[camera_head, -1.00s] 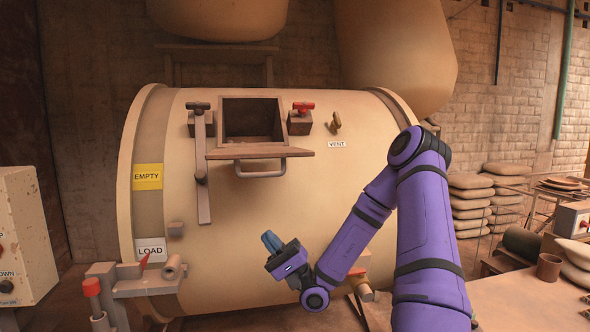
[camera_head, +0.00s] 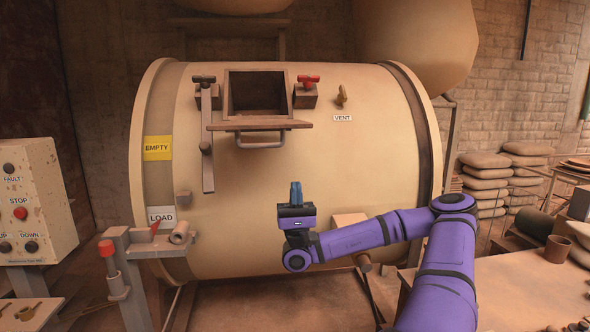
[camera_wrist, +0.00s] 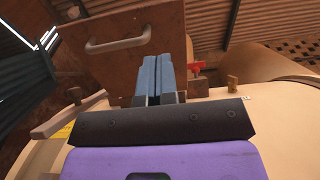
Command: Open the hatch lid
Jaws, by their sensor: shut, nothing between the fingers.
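The hatch lid (camera_head: 260,125) is a brown panel that juts out from the lower edge of the square hatch opening (camera_head: 257,93) on the cream drum. The opening shows dark inside, so the lid stands open. A metal bar handle (camera_head: 262,143) hangs below the lid. In the wrist view the lid (camera_wrist: 145,68) and handle (camera_wrist: 118,42) show from below. My gripper (camera_head: 296,186) points up, below and right of the handle, apart from it. Its blue fingers (camera_wrist: 160,62) are together and empty.
A black-topped lever latch (camera_head: 207,130) stands left of the hatch. A red-handled clamp (camera_head: 306,92) and a brass vent valve (camera_head: 341,96) are to its right. A control box (camera_head: 32,200) is at far left. A bracket with a red knob (camera_head: 108,255) stands at lower left.

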